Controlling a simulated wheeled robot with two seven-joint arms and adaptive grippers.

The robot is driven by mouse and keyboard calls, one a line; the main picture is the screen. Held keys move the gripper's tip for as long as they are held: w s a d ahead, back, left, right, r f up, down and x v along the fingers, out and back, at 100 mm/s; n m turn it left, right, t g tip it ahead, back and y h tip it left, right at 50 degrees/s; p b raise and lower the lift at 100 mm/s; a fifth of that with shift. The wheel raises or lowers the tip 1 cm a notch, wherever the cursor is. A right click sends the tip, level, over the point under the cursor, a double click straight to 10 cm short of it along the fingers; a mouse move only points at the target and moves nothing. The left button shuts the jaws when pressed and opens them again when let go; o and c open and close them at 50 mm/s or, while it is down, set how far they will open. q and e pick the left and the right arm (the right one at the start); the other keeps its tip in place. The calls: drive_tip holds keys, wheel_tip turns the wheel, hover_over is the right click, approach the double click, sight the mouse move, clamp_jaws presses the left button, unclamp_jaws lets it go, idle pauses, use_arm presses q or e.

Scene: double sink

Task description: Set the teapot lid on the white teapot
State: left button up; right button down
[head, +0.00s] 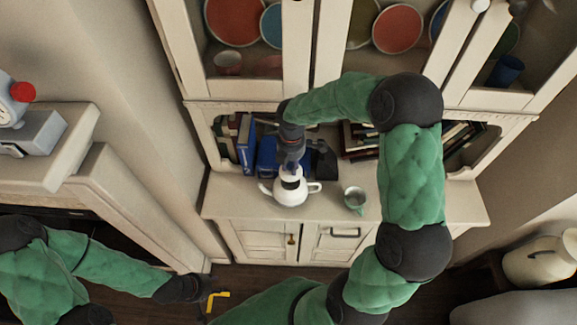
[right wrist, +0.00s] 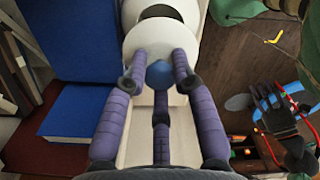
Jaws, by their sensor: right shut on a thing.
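The white teapot (head: 290,191) stands upright on the cabinet's counter, its spout to the left and its handle to the right. My right gripper (head: 291,164) is above it, pointing down. In the right wrist view its purple fingers (right wrist: 160,72) are shut around the blue knob (right wrist: 159,75) of the white teapot lid (right wrist: 170,50). A dark opening shows beyond the lid, in a white rim (right wrist: 152,9) that looks like the teapot's. I cannot tell whether lid and teapot touch. My left gripper (head: 208,290) is low at the left, away from the counter; its fingers are unclear.
A green mug (head: 355,199) stands right of the teapot on the counter (head: 240,200). Blue books (head: 256,150) and other books stand in the shelf behind. Plates (head: 398,28) are in the cupboards above. Free counter lies left of the teapot.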

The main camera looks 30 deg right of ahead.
sight(291, 164)
drive_tip(key=shift+f+b, duration=2.15)
drive_tip(key=shift+f, duration=0.6)
drive_tip(key=shift+p, duration=0.35)
drive_tip(key=shift+f+b, duration=0.4)
drive_tip(key=shift+f, duration=0.25)
drive_tip(key=c, duration=1.3)
unclamp_jaws()
drive_tip(key=shift+r, duration=0.15)
drive_tip(key=shift+r+p, duration=4.55)
drive_tip(key=shift+r, duration=0.9)
